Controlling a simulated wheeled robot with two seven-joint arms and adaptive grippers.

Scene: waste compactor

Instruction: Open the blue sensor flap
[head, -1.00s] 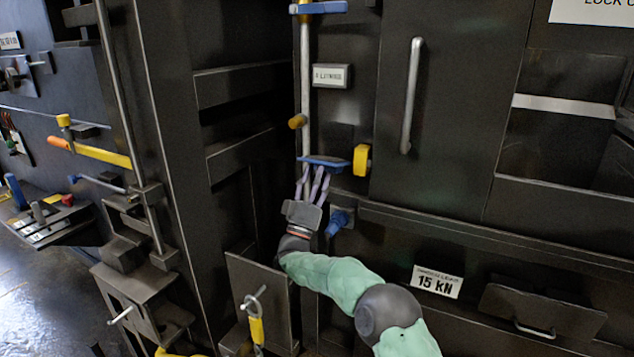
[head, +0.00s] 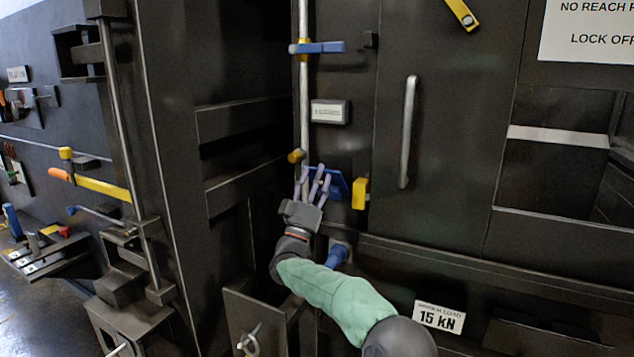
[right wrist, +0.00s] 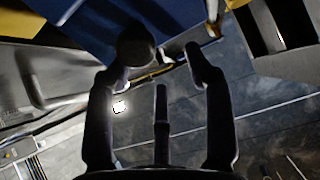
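The blue sensor flap (head: 339,186) is on the dark machine front, left of a yellow block (head: 360,193). It is tilted, with part of its face showing behind my fingers. My right gripper (head: 313,178) reaches up from below with its fingers spread, over the flap's left part. The fingers overlap the flap in the head view; whether they touch it I cannot tell. In the right wrist view the fingers (right wrist: 166,65) are apart with nothing between them, and a large blue surface (right wrist: 75,25) lies beyond them at the top left. My left gripper is not in view.
A vertical rod (head: 304,95) with a blue lever (head: 320,47) runs above the flap. A blue knob (head: 337,254) sits beside my right wrist. A long door handle (head: 408,130) stands to the right.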

